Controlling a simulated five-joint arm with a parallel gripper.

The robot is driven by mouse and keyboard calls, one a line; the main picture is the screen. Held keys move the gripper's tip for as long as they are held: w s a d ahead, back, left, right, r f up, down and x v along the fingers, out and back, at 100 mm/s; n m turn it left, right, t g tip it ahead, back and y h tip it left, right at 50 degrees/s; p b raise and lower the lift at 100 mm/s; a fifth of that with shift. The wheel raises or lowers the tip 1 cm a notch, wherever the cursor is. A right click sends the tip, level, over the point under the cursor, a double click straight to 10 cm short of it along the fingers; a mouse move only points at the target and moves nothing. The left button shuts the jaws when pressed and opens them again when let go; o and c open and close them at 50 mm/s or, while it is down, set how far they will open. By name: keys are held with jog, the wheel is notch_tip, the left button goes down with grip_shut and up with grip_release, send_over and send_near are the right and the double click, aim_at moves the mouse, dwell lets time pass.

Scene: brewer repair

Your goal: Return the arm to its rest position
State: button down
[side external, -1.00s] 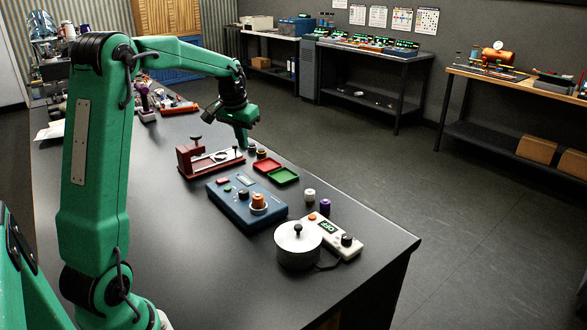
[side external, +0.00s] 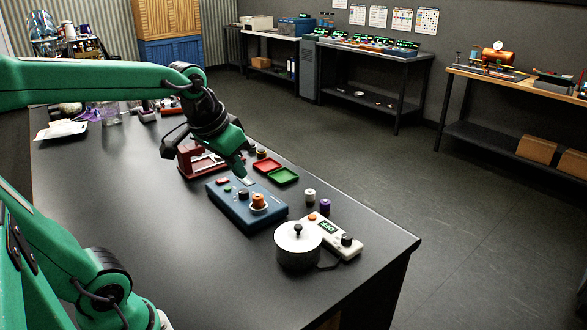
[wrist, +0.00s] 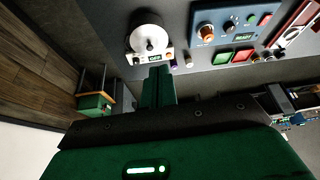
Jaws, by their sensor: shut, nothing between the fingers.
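My green gripper (side external: 241,172) hangs in the air above the far end of the blue control box (side external: 240,212) in the side view. Its fingers are together with nothing between them. In the wrist view the shut fingers (wrist: 157,72) point toward the bench, near the silver pot (wrist: 149,36). In the side view my upper arm reaches in from the left edge and the wrist bends down. The red fixture (side external: 190,160) stands behind the gripper and is partly hidden by it.
The black bench (side external: 150,220) is bare at its front left. Glass jars (side external: 110,112) and papers (side external: 62,129) lie at the back left.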

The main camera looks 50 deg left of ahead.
jog(key=s+d+f+m, duration=0.1)
jog(key=s+d+f, duration=0.1)
jog(key=s+d, duration=0.2)
jog(key=s, duration=0.3)
jog(key=shift+d+f+t+h, duration=0.3)
jog(key=shift+f+t+h, duration=0.05)
jog(key=shift+t+h, duration=0.05)
dwell(0.6)
